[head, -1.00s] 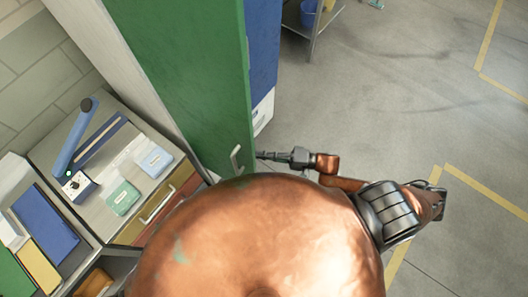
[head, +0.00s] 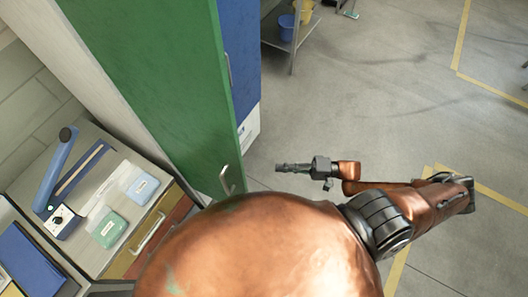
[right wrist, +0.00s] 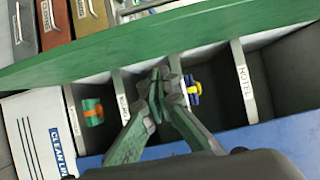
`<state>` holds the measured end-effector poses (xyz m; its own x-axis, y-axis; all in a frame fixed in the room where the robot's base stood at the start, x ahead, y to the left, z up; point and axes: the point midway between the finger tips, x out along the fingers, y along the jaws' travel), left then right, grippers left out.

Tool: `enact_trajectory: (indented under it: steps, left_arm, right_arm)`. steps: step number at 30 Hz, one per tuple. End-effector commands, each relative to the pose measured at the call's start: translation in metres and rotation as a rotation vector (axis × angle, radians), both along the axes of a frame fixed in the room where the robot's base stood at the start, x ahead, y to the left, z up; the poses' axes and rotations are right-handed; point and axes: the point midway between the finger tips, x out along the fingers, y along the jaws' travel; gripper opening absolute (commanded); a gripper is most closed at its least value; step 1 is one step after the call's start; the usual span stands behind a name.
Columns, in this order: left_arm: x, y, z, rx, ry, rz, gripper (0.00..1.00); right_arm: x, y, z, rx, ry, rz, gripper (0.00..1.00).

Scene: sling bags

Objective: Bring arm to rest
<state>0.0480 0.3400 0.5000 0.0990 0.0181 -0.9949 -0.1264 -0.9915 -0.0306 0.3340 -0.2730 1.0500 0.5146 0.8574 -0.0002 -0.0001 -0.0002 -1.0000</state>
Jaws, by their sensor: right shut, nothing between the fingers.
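My right arm crosses the right of the head view. Its right gripper (head: 279,166) points left, apart from the handle (head: 228,180) of a tall green panel (head: 150,80). In the right wrist view the fingers of my right gripper (right wrist: 158,85) are shut together with nothing between them. My left gripper is in no view.
A blue panel (head: 238,60) stands beside the green one. The right wrist view shows open compartments with an orange-green item (right wrist: 93,112), a blue-yellow item (right wrist: 192,90) and a HOTEL label (right wrist: 242,80). A bench (head: 75,150) is at left. Floor (head: 390,110) at right is clear.

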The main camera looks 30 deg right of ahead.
Motion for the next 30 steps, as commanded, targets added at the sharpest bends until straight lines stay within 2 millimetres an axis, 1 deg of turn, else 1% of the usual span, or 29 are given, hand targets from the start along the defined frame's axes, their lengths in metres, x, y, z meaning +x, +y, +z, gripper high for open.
enact_trajectory:
  steps: [8, 11, 13, 14, 15, 17, 18, 20, 21, 22, 23, 24, 26, 27, 29, 30]
  left_arm:
    - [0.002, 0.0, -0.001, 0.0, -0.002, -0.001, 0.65]
    - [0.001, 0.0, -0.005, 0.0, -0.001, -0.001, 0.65]
    - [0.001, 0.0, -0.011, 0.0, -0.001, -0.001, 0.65]
    - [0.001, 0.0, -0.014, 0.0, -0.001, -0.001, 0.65]
    - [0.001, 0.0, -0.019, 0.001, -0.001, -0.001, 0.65]
    - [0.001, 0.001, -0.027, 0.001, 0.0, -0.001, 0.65]
    - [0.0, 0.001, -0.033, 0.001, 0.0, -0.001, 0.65]
    - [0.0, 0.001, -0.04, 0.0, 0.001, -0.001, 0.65]
    - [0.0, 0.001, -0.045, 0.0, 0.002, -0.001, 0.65]
    - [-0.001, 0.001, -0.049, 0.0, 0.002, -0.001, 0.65]
    - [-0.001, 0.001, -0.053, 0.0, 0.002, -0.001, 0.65]
    - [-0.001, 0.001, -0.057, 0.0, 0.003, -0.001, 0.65]
    - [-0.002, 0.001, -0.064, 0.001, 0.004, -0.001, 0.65]
    - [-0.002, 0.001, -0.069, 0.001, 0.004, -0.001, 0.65]
    - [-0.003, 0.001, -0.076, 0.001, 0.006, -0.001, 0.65]
    - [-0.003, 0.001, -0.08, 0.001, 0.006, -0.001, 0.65]
  right_arm:
    - [-0.001, -0.001, -0.001, -0.003, -0.002, -0.002, 0.0]
    - [0.007, -0.007, -0.018, -0.043, -0.028, -0.032, 0.0]
    - [0.019, -0.016, -0.044, -0.111, -0.066, -0.077, 0.0]
    - [0.025, -0.022, -0.058, -0.15, -0.088, -0.102, 0.0]
    - [0.034, -0.031, -0.08, -0.213, -0.117, -0.141, 0.0]
    - [0.047, -0.048, -0.118, -0.324, -0.16, -0.201, 0.0]
    - [0.054, -0.06, -0.145, -0.403, -0.184, -0.238, 0.0]
    - [0.061, -0.079, -0.185, -0.525, -0.211, -0.287, 0.0]
    - [0.064, -0.092, -0.211, -0.606, -0.222, -0.315, 0.0]
    - [0.065, -0.101, -0.231, -0.667, -0.226, -0.332, 0.0]
    - [0.065, -0.111, -0.251, -0.728, -0.226, -0.348, 0.0]
    - [0.063, -0.122, -0.278, -0.808, -0.223, -0.362, 0.0]
    - [0.056, -0.138, -0.319, -0.926, -0.21, -0.373, 0.0]
    - [0.048, -0.148, -0.346, -1.002, -0.195, -0.373, 0.0]
    - [0.033, -0.16, -0.385, -1.11, -0.165, -0.361, 0.0]
    - [0.021, -0.166, -0.412, -1.179, -0.142, -0.345, 0.0]
